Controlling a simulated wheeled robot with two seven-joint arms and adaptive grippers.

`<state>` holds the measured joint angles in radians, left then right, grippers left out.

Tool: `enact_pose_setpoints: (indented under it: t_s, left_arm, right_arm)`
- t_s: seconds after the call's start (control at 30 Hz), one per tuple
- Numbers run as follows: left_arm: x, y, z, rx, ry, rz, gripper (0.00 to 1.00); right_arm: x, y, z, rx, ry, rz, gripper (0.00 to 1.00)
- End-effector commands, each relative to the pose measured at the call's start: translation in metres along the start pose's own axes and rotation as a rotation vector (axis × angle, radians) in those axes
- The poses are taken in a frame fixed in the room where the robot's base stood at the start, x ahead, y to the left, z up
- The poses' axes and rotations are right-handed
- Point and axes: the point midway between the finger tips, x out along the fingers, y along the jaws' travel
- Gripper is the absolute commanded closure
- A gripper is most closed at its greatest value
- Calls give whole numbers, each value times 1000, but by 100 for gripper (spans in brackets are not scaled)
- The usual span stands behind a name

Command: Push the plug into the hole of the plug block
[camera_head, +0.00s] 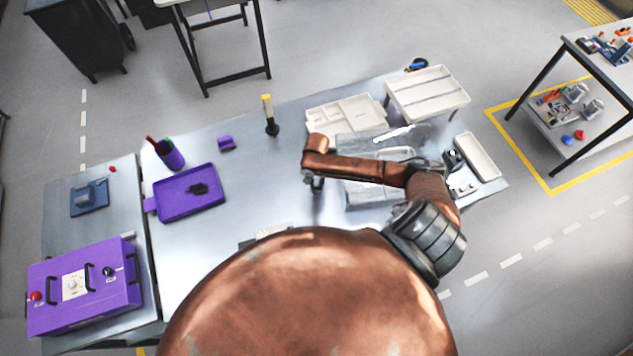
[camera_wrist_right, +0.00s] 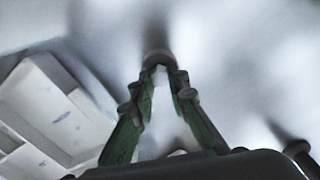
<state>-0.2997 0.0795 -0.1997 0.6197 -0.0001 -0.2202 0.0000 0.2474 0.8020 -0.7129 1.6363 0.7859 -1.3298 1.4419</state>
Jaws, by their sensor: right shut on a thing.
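My right gripper (camera_head: 317,184) hangs over the bare middle of the table, its arm coming in from the right. In the right wrist view, the right gripper (camera_wrist_right: 160,80) has its green fingers drawn together at the tips. I cannot pick out the plug block for certain. My left gripper is not in view.
A white compartment tray (camera_head: 345,113) and a larger white bin (camera_head: 428,92) stand at the back right. A purple tray (camera_head: 213,208) and a purple cup (camera_head: 172,158) are at the left. The table (camera_head: 250,185) between is mostly clear.

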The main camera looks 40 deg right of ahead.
Motion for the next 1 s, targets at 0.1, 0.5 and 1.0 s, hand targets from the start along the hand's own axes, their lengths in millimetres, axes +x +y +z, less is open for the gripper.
enact_pose_setpoints:
  t_s: [0.1, 0.5, 1.0]
  left_arm:
    - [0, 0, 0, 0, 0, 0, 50]
    - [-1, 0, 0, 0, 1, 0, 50]
    - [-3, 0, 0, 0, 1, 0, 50]
  right_arm:
    - [0, 0, 0, 0, 0, 0, 100]
    - [2, 0, 0, 0, -1, 0, 100]
    - [6, 0, 0, 0, 0, 0, 70]
